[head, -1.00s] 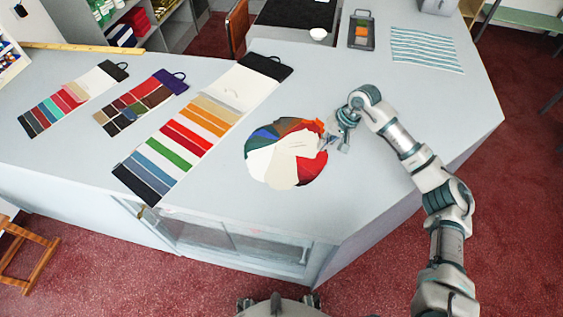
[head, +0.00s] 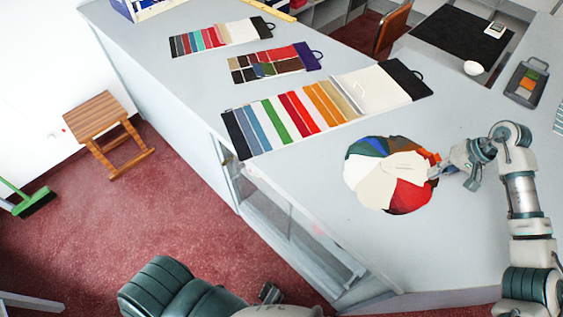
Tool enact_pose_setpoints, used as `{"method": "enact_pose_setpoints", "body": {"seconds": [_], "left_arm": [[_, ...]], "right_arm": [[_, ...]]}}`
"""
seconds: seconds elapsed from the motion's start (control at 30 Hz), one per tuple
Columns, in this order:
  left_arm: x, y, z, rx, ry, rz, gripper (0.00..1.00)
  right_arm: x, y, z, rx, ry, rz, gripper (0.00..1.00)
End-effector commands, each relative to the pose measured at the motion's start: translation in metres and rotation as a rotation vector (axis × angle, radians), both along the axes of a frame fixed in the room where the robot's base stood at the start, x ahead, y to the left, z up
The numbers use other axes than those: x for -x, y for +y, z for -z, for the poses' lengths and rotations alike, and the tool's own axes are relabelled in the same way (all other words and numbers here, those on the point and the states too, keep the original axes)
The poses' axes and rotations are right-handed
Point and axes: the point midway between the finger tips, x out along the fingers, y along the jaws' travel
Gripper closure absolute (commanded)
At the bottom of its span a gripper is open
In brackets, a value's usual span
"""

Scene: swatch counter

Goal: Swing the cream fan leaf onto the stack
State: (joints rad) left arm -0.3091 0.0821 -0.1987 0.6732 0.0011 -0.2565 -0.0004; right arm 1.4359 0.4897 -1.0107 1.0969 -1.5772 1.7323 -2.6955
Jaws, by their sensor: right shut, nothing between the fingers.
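The fan of swatch leaves (head: 408,195) lies spread in a rough disc on the counter. Blue, green, brown and orange leaves show along its far edge and red ones at the near right. Cream leaves (head: 376,189) cover its left and near-left part, and a paler cream piece lies across the middle, pointing toward the gripper. I cannot tell which cream leaf is separate from the stack. My right gripper (head: 439,171) is at the fan's right edge, low over the counter, shut with nothing held. Whether its tips touch a leaf is unclear.
Behind the fan lie a long striped swatch card (head: 288,115), a smaller purple-topped card (head: 272,63) and another card (head: 216,37). A grey tray (head: 526,83) and a white bowl (head: 473,68) stand at the far right. The counter (head: 310,185) left of the fan is clear.

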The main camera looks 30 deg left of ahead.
Motion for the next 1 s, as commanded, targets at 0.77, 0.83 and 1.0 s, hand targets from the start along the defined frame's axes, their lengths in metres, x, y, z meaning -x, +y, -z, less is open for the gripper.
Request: {"method": "enact_pose_setpoints", "body": {"seconds": [0.77, 0.83, 1.0], "left_arm": [[0.015, 0.000, 0.028, 0.000, 0.023, -0.001, 0.60], [0.013, 0.000, 0.025, 0.000, 0.020, -0.001, 0.60], [0.012, 0.000, 0.023, 0.000, 0.017, -0.001, 0.60]], "right_arm": [[-0.019, 0.003, 0.004, 0.000, 0.003, -0.147, 1.00], [-0.018, 0.003, 0.001, 0.000, 0.001, -0.146, 1.00], [-0.015, 0.001, -0.005, 0.000, -0.002, -0.146, 1.00]]}}
